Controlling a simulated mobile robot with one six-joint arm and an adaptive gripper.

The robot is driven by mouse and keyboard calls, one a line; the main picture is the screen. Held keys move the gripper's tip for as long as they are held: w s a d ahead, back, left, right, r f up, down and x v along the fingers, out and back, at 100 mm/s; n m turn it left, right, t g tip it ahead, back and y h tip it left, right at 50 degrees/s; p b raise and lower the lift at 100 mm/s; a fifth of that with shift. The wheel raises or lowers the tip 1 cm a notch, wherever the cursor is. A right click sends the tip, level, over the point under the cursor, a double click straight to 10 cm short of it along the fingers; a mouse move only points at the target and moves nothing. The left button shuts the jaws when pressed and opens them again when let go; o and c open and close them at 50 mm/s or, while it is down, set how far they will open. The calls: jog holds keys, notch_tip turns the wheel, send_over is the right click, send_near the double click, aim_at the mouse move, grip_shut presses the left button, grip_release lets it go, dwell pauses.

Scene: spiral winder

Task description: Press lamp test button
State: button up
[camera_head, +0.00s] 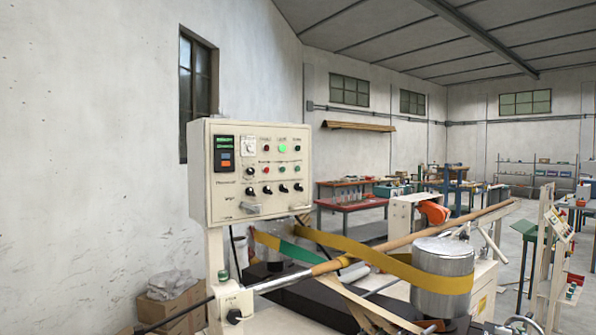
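The cream control panel (230,192) stands left of centre, upright on a post. Its face carries a display (224,153) with green digits and orange keys, a white dial (249,146), and rows of small round lamps, buttons and black knobs. The labels are too small to read, so I cannot tell which is the lamp test button. A grey handle (250,208) sticks out near the bottom edge. My gripper is not in view.
Below and right of the panel is the winder with a long brown mandrel (400,242), yellow belt (370,255) and metal drum (443,285). A cardboard box (170,308) sits by the left wall. The space before the panel's face looks clear.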

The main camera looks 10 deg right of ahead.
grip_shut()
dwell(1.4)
